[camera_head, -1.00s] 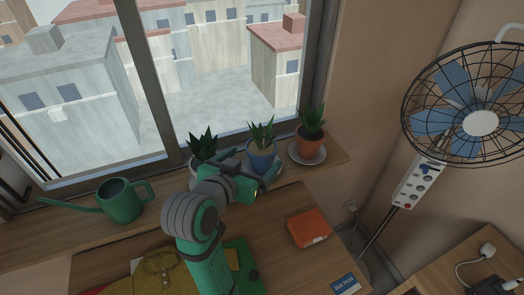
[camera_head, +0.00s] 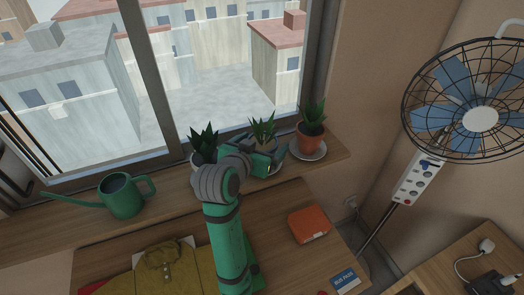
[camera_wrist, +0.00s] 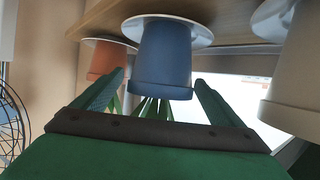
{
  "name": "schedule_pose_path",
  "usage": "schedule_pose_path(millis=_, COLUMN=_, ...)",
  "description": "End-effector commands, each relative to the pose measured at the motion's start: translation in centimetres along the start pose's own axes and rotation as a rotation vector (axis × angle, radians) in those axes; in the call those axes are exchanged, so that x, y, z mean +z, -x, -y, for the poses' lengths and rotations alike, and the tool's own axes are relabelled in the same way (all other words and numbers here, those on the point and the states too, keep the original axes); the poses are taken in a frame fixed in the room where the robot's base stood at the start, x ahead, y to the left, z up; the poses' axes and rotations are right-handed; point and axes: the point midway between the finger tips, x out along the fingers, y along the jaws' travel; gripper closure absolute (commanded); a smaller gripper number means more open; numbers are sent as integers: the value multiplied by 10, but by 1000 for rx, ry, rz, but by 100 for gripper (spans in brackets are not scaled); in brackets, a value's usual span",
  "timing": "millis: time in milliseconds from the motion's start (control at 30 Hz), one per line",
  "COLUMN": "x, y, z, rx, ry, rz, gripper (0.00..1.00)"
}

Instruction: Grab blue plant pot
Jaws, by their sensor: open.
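The blue plant pot (camera_wrist: 164,58) holds a spiky green plant and stands on a white saucer (camera_wrist: 192,27). The wrist view shows it upside down. In the head view its plant (camera_head: 263,128) shows, but my arm and gripper hide most of the pot. My gripper (camera_wrist: 160,80) is open, with one finger on each side of the pot in the wrist view. I cannot tell whether either finger touches it. In the head view my gripper (camera_head: 272,158) is at the sill in front of the pot.
A terracotta pot (camera_head: 310,142) stands close on the right and a white pot (camera_head: 198,158) close on the left. A green watering can (camera_head: 122,197) is farther left on the sill. An orange box (camera_head: 308,223) lies on the desk. A fan (camera_head: 480,118) stands at right.

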Motion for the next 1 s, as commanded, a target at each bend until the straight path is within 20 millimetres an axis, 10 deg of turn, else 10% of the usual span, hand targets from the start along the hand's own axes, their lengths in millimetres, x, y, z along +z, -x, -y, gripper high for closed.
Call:
schedule_pose_path(millis=100, x=0, y=0, z=1, rx=-1, ry=1, rz=0, gripper=9)
schedule_pose_path(millis=333, x=0, y=1, z=2, rx=-2, ry=1, rz=1, gripper=62)
schedule_pose_path(millis=1000, x=-38, y=27, z=5, rx=-6, ry=-1, rz=-7, gripper=63)
